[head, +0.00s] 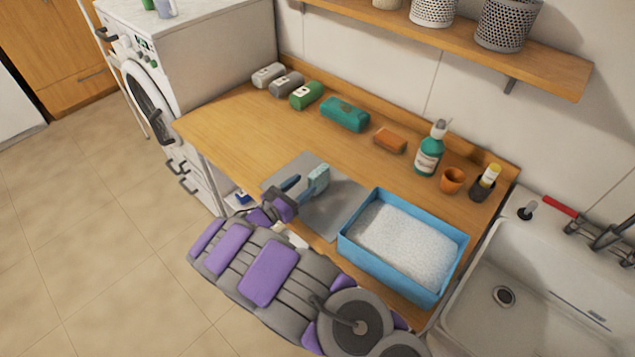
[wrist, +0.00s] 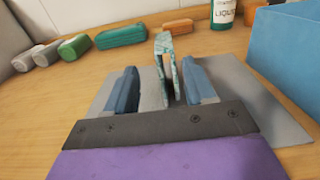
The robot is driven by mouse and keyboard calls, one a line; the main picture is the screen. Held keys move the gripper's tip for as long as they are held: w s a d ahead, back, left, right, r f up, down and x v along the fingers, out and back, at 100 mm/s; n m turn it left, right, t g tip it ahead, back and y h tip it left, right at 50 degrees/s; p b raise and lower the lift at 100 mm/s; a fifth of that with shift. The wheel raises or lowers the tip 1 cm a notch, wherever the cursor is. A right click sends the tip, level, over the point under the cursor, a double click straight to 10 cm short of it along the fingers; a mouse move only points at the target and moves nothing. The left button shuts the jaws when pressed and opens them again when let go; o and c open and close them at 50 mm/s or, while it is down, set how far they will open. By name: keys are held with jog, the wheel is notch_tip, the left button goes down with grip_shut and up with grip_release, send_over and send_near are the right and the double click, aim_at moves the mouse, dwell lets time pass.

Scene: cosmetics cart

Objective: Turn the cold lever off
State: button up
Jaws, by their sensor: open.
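The sink's tap (head: 610,238) is at the right edge of the head view, partly cut off. A red lever (head: 558,206) sticks out at its left end; a second lever is not clearly made out. My gripper (head: 303,184) is far to the left of the tap, over a grey mat on the wooden counter. In the wrist view my gripper (wrist: 163,78) is open, with blue fingers spread. A pale teal patterned upright piece (wrist: 165,62) stands between the fingers, with gaps on both sides. The tap is outside the wrist view.
A blue tray (head: 348,246) of white granules lies between my gripper and the white sink (head: 475,285). A green pump bottle (head: 429,152), orange cup (head: 452,180) and dark holder (head: 483,187) stand behind the tray. A shelf (head: 545,75) hangs above.

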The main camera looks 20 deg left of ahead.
aim_at(318, 174)
jog(key=shift+d+b+x, duration=0.15)
jog(key=shift+b+x, duration=0.3)
jog(key=shift+x, duration=1.25)
jog(key=shift+d+b+x, duration=0.1)
jog(key=shift+b+x, duration=0.35)
jog(key=shift+x, duration=1.3)
jog(key=shift+s+r, duration=0.15)
grip_shut()
